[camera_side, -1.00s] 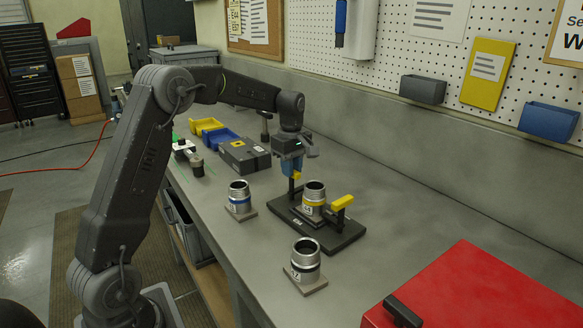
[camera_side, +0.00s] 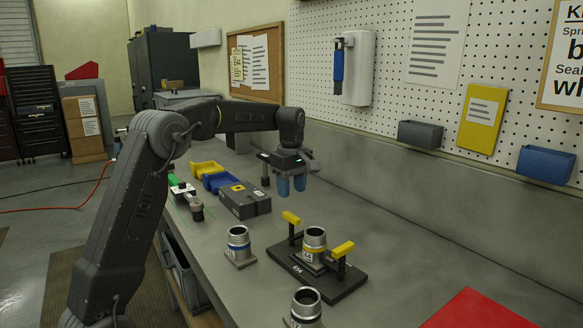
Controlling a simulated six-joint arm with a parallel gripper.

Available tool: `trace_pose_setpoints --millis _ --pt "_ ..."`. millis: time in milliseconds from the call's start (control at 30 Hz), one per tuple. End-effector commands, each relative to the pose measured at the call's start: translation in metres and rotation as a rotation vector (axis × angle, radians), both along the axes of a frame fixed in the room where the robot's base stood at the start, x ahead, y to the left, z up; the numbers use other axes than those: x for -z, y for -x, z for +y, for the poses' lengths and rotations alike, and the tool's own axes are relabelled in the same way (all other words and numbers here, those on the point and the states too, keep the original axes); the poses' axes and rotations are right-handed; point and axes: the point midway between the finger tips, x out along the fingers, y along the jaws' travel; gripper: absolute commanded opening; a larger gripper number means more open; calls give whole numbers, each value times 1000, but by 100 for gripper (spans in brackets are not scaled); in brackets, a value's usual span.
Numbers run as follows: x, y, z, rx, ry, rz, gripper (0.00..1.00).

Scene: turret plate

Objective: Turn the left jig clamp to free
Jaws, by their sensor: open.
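The left jig clamp (camera_side: 291,217) is a yellow handle on a dark post at the left end of the black jig plate (camera_side: 348,286). Its handle slants down to the right; I cannot tell whether it reaches over the part. The right jig clamp (camera_side: 343,249) has a similar yellow handle, slanting up to the right. My gripper (camera_side: 291,186) points down above the left clamp, blue fingers apart and empty, with a visible gap above the handle.
A blue-banded cylinder (camera_side: 239,243) stands left of the jig and another cylinder (camera_side: 306,307) in front. A dark box (camera_side: 245,201), blue bin (camera_side: 220,182) and yellow bin (camera_side: 207,168) lie behind. Bench right of the jig is clear.

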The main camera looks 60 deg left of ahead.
Motion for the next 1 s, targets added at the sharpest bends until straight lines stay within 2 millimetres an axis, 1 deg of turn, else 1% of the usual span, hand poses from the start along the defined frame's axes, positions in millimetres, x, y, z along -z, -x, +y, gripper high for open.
trace_pose_setpoints --millis 33,200,367,500,933,1000 --pt "-12 0 0 0 -1 -4 45" --pt "-42 0 0 0 -1 -3 45" --pt "-58 0 0 -1 0 -1 45" --pt "-63 0 0 -1 0 1 45" --pt "-63 0 0 0 0 0 45" --pt "-64 2 -3 15 -2 -5 45"
